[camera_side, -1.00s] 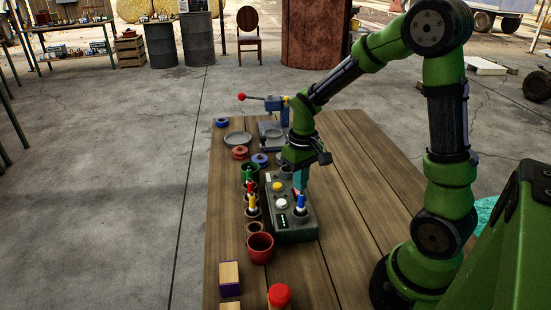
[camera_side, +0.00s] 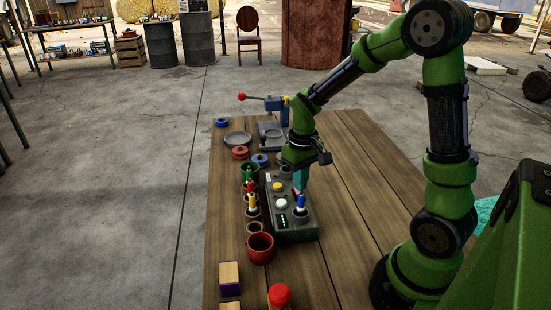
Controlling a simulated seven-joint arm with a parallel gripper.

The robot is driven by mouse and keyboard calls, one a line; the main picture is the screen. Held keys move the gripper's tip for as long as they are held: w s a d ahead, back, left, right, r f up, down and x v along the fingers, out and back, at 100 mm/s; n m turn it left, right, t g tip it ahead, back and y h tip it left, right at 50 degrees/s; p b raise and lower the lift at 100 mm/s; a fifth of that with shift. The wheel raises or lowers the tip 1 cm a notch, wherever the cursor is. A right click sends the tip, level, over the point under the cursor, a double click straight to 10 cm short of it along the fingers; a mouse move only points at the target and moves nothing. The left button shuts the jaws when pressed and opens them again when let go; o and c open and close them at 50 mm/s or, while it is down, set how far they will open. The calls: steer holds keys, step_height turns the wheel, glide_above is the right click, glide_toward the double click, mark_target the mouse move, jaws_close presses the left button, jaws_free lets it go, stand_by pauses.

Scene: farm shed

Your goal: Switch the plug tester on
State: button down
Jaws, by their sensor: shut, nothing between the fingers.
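The plug tester (camera_side: 290,232) is a dark grey-green box on the wooden table. On its top are a yellow button (camera_side: 278,187), a white round button (camera_side: 282,204), a small row of green lights (camera_side: 282,221) and an upright blue-and-white plug (camera_side: 301,203). A small red-and-white part (camera_side: 296,194) shows just below my fingers; it may be a switch, but it is too small to tell. My gripper (camera_side: 301,184) points down over the tester's far right part, its teal fingers shut and empty. I cannot tell whether the fingertips touch the tester.
Left of the tester stand holders with red and yellow plugs (camera_side: 251,202), a green cup (camera_side: 250,172) and a red cup (camera_side: 260,248). Behind are a grey dish (camera_side: 238,139) and a blue press with a red-knobbed lever (camera_side: 242,97). The table's right side is clear.

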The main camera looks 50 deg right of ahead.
steer(key=shift+f, duration=0.9)
stand_by(0.3)
steer(key=shift+r, duration=3.55)
